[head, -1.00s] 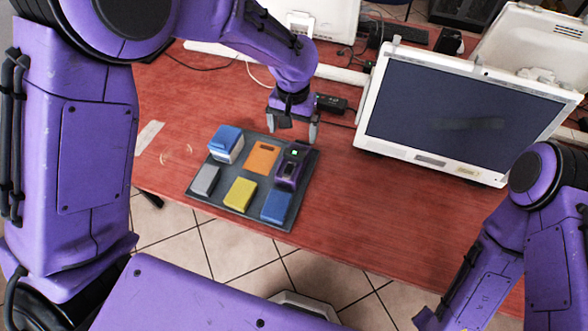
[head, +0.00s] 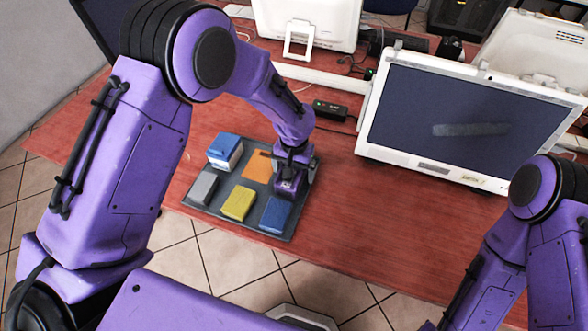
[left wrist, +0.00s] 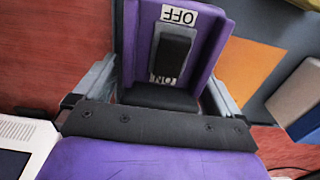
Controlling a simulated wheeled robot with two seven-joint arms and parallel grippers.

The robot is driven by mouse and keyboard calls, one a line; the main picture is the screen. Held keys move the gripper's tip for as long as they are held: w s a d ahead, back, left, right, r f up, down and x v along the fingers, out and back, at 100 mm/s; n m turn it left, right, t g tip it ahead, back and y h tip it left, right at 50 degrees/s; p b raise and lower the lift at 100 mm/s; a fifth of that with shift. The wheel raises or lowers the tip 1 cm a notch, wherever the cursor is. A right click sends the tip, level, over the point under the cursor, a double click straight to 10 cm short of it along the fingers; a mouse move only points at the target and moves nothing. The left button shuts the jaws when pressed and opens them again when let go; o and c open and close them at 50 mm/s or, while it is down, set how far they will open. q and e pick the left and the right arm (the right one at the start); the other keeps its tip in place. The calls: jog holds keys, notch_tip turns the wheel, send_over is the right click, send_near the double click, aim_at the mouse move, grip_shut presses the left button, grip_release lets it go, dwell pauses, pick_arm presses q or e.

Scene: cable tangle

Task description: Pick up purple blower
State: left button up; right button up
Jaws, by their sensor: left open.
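The purple blower (head: 287,187) sits in the back right slot of the dark grey tray (head: 250,228), partly hidden by my left gripper. In the left wrist view the purple blower (left wrist: 212,32) shows a black rocker switch marked OFF and ON. My left gripper (head: 292,168) is lowered over the blower from above. In the left wrist view the two grey fingers of my left gripper (left wrist: 155,90) stand apart, one on each side of the blower. Whether they touch it I cannot tell. The fingers of my right gripper are not in view.
The tray also holds a blue and white block (head: 224,152), an orange piece (head: 257,167), and grey (head: 203,187), yellow (head: 238,203) and blue (head: 275,214) blocks. A white-framed monitor (head: 465,125) stands right of the tray. The red table (head: 350,215) is clear in front of it.

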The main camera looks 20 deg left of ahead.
pick_arm(q)
jog(key=c, duration=1.3)
jog(key=shift+r, duration=0.1)
notch_tip(320, 180, up, 3)
jog(key=shift+w+r+b, duration=0.1)
jog(key=shift+b, duration=0.45)
jog(key=s+r, duration=0.2)
jog(key=r, duration=0.1)
jog(key=s+r, duration=0.1)
jog(key=shift+s+d+r, duration=0.25)
jog(key=shift+s+d, duration=0.05)
jog(key=shift+s, duration=0.1)
jog(key=s+r, duration=0.1)
jog(key=s, duration=0.2)
jog(key=s+d+r, duration=0.1)
jog(key=s+r, duration=0.1)
jog(key=s, duration=0.2)
jog(key=s+r, duration=0.2)
jog(key=s, duration=0.1)
jog(key=shift+s+d+r, duration=0.15)
jog(key=shift+d, duration=0.2)
